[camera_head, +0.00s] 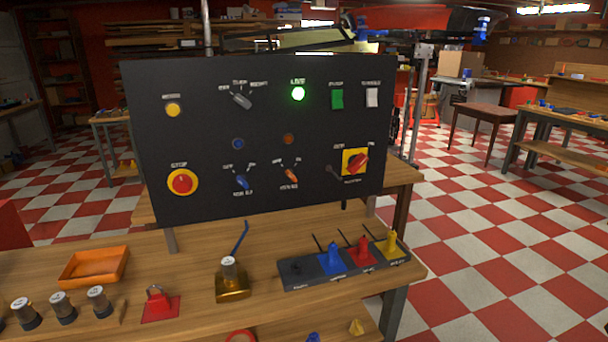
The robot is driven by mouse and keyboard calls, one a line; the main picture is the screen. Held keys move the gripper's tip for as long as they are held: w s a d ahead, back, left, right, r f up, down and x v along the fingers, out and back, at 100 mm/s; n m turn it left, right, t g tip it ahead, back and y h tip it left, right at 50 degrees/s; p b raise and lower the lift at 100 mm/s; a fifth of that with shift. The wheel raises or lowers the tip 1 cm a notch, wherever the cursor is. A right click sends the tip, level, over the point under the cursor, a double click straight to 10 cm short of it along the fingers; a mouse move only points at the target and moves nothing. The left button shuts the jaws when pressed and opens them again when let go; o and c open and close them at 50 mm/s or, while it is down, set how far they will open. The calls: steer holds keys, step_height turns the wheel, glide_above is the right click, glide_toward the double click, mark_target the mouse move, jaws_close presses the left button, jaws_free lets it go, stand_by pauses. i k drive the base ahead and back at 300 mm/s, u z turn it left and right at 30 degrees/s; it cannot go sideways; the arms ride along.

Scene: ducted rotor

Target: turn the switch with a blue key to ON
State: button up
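The switch with the blue key (243,183) sits in the lower middle of a black upright control panel (210,110). The key's upper end leans left, toward the left of two small labels above it; the lettering is too small to read surely. A dark blue lamp (238,144) sits above it and looks unlit. A similar switch with an orange key (291,175) is just to its right, under a dim orange lamp (288,139). My gripper is not in view, and nothing covers the blue key.
The panel stands on a wooden bench (190,280). It also carries a lit green lamp (298,94), a red stop button (182,181) and a red rotary switch (357,162). In front stand a brass padlock-like block (233,285) and a dark rack (310,276) with coloured pieces.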

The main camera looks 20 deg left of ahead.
mark_target(241, 179)
steer(key=z, duration=0.1)
steer(key=i, duration=1.05)
steer(key=u, duration=0.7)
